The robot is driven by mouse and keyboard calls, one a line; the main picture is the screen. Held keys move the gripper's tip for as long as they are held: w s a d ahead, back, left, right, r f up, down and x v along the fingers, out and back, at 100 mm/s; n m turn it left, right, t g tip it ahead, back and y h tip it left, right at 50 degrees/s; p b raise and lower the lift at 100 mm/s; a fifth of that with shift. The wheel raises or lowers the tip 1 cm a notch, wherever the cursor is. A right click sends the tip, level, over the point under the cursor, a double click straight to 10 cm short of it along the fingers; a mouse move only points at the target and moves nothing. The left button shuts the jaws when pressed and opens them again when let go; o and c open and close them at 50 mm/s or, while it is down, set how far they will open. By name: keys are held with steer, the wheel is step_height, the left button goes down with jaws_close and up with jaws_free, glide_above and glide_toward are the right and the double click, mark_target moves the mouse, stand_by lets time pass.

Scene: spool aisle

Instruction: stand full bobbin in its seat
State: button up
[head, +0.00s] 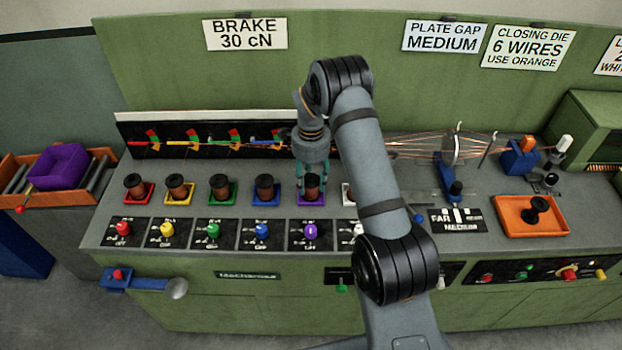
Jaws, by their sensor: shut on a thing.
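My gripper (312,186) points down over the purple seat (303,202), its teal fingers shut on a dark bobbin (312,181). The bobbin looks upright and is in or just above the seat; I cannot tell if it touches the bottom. The fingers hide its sides, so how full it is does not show clearly. To the left, brown-wound bobbins stand in the red seat (151,192), yellow seat (191,192), green seat (231,192) and blue seat (279,197). A white seat (347,196) is mostly hidden behind my arm.
Coloured knobs (213,231) line the panel before the seats. Coloured flags (234,134) and strung wires are behind them. A disc plate (450,149) stands right of my arm. An orange tray (555,223) holds a black spool (537,208). A purple bin (57,166) is at the far left.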

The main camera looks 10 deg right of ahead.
mark_target(311, 180)
steer(key=shift+f+b, duration=0.2)
steer(key=shift+b, duration=0.1)
steer(key=o, duration=1.4)
steer(key=shift+r, duration=0.1)
steer(key=shift+r, duration=0.1)
step_height(311, 180, up, 12)
steer(key=shift+r+b, duration=0.1)
steer(key=shift+b, duration=1.05)
